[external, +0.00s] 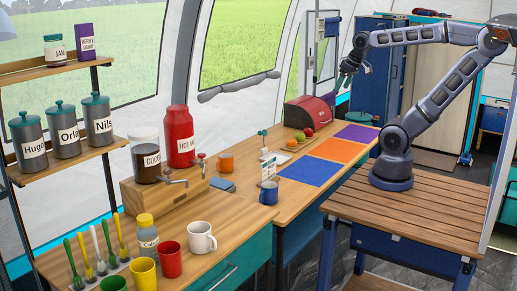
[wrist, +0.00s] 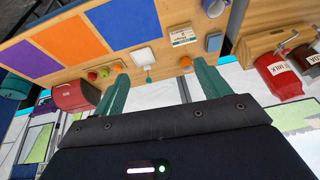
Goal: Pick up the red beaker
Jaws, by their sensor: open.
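The red beaker (external: 170,260) stands upright on the front counter at the lower left of the external view, between a yellow beaker (external: 142,275) and a white mug (external: 201,237). It does not show in the wrist view. My gripper (external: 346,82) is high up at the upper right, above the far end of the counter and well away from the red beaker. In the wrist view, its teal fingers (wrist: 160,78) are spread apart with nothing between them.
A green beaker (external: 113,284), a bottle (external: 147,238) and a cutlery holder (external: 100,272) crowd the red beaker. Drink dispensers (external: 179,137) stand behind it. A blue mug (external: 269,192) is farther along the counter. Coloured mats (external: 312,171) lie bare.

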